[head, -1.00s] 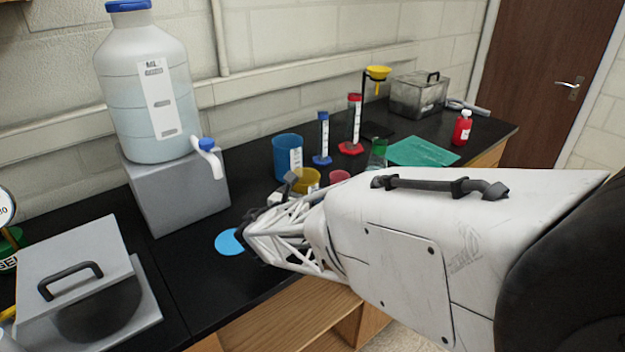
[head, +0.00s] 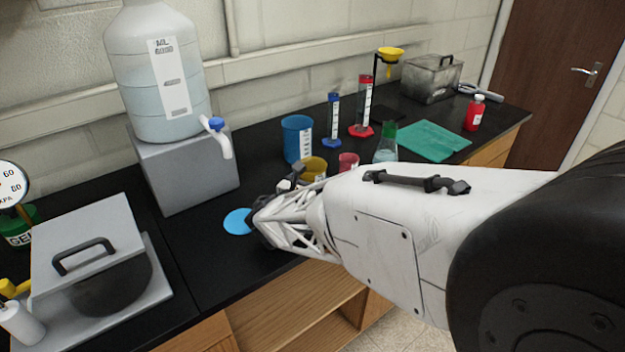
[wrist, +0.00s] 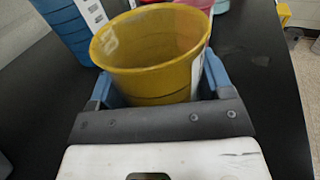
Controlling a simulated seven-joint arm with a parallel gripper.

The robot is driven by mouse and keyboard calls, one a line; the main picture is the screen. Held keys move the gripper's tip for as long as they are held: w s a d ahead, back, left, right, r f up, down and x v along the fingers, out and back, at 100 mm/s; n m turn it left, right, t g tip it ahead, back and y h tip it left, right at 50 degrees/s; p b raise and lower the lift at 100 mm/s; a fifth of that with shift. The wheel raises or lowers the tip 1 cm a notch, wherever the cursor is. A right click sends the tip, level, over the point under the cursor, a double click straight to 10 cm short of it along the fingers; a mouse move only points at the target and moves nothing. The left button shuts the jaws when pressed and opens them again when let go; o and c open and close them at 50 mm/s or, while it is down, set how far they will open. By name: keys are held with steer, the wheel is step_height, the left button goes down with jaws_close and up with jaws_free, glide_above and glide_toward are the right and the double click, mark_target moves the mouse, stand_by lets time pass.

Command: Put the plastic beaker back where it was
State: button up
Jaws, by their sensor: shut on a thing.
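The yellow plastic beaker (wrist: 150,60) is upright and open-topped in the wrist view, with a white label on its right side. My gripper (wrist: 158,88) is shut on it, with a blue finger on each side. In the head view the beaker (head: 315,167) shows behind my gripper (head: 290,184), its lower part hidden. I cannot tell whether its base touches the black bench. A flat light-blue disc (head: 238,222) lies on the bench to the left of my gripper.
A blue beaker (head: 297,140) and a red beaker (head: 349,161) stand close behind the yellow one. A flask (head: 386,150) and two cylinders stand farther right. A grey block (head: 185,172) carries a large bottle at left. Bare bench surrounds the disc.

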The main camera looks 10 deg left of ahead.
steer(key=shift+f, duration=0.3)
steer(key=o, duration=1.1)
steer(key=shift+c, duration=0.2)
steer(key=shift+r, duration=0.2)
steer(key=shift+v, duration=6)
steer(key=shift+f, duration=0.1)
